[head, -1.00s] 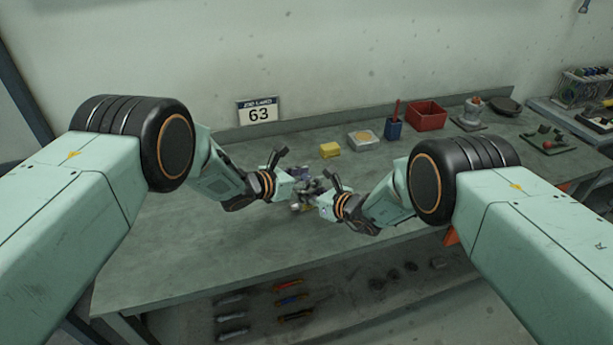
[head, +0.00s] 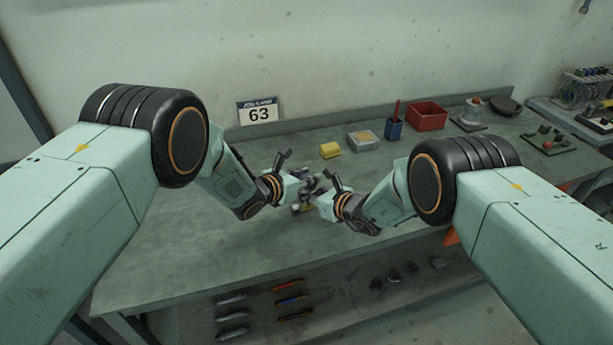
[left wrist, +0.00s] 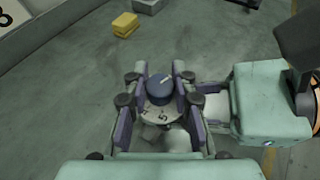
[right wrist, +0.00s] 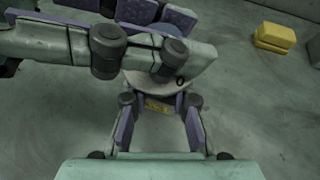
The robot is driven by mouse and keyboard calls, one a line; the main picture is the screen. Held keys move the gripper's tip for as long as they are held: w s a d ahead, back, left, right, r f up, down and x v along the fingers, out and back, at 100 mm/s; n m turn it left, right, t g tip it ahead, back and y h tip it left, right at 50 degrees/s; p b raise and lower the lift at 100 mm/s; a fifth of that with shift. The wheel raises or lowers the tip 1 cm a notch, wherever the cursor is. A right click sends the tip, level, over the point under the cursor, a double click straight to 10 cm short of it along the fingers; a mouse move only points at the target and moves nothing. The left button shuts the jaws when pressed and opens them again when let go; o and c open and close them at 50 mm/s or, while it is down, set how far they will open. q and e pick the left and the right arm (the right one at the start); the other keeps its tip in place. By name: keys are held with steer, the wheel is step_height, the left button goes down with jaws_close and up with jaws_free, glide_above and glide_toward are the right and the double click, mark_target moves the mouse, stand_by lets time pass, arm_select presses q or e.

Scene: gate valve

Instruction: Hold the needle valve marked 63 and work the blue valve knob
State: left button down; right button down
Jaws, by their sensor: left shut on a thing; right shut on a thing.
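The blue valve knob (left wrist: 160,87), with a white line on its top, stands above a pale numbered dial (left wrist: 158,113) in the left wrist view. My left gripper (left wrist: 158,80) is shut on the knob, its purple-padded fingers on either side. The needle valve's pale body (right wrist: 157,127) with a small yellow tag (right wrist: 158,104) sits between the fingers of my right gripper (right wrist: 158,108), which is shut on it. My left gripper's fingers cross above and hide most of the knob there. In the head view my left gripper (head: 304,180) and right gripper (head: 314,196) meet over the bench and largely hide the valve.
The bench's left side is clear.

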arm_select(q)
steer(key=shift+d+r+n+t+y, duration=0.15)
steer(key=shift+n+t+y, duration=0.55)
steer(key=shift+n+y, duration=0.5)
steer(key=c, duration=1.1)
jaws_free()
steer(key=shift+o, duration=0.2)
steer(key=v, duration=1.2)
steer(key=shift+s, duration=0.15)
steer(key=shift+d, duration=0.1)
